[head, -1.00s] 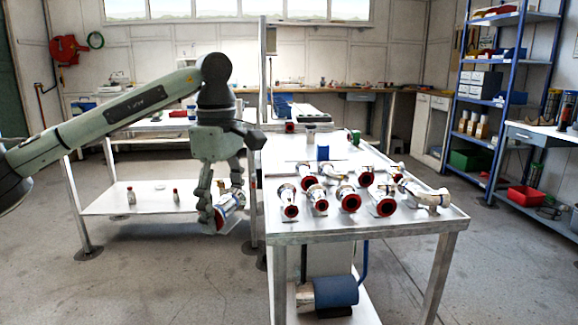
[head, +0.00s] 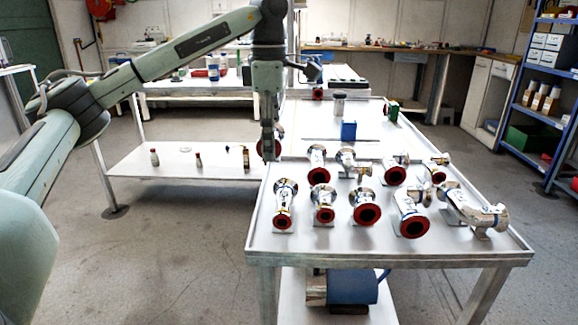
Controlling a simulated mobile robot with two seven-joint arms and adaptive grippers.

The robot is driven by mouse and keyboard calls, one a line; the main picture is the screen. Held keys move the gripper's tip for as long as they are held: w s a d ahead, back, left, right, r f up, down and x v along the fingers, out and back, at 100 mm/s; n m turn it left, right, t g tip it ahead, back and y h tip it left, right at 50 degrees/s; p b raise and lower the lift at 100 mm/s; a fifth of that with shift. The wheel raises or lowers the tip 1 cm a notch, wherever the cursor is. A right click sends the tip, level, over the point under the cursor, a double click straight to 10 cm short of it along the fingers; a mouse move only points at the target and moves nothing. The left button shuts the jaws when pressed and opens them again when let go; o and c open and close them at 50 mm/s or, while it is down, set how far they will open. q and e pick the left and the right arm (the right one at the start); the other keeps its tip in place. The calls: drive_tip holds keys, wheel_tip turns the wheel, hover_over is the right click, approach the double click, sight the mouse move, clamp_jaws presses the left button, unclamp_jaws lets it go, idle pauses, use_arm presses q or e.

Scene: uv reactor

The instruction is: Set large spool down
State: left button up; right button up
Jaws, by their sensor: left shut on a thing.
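My left gripper (head: 268,152) points down over the left edge of the metal table (head: 390,247). It is shut on a spool (head: 279,143), a metal piece with a red end ring. Most of this spool is hidden behind the fingers, and I cannot tell if it touches the table. Several similar metal spools with red ends stand in rows on the table to the right, among them one at the front left (head: 284,207) and a larger one at the front right (head: 411,214). My right gripper is not in view.
A blue block (head: 348,130), a grey cylinder (head: 339,104) and a green-ended item (head: 392,110) stand farther back on the table. A low shelf (head: 170,165) with small bottles is at the left. The table's front strip is bare. A blue rack (head: 545,125) stands at the right.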

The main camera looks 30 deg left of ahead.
use_arm(q)
drive_tip(key=w+f, duration=0.1)
drive_tip(key=w, duration=0.2)
drive_tip(key=w+f, duration=0.1)
drive_tip(key=w, duration=0.1)
drive_tip(key=shift+f, duration=0.35)
drive_tip(key=shift+w+a+f, duration=0.1)
drive_tip(key=shift+w+f, duration=0.3)
drive_tip(key=shift+w, duration=0.1)
wheel_tip(320, 180, down, 3)
drive_tip(key=shift+f+p, duration=0.1)
drive_tip(key=shift+p, duration=0.25)
drive_tip(key=shift+f, duration=0.3)
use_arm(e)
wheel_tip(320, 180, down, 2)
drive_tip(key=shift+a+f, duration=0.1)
use_arm(q)
drive_tip(key=shift+f, duration=0.2)
drive_tip(key=o, duration=1.4)
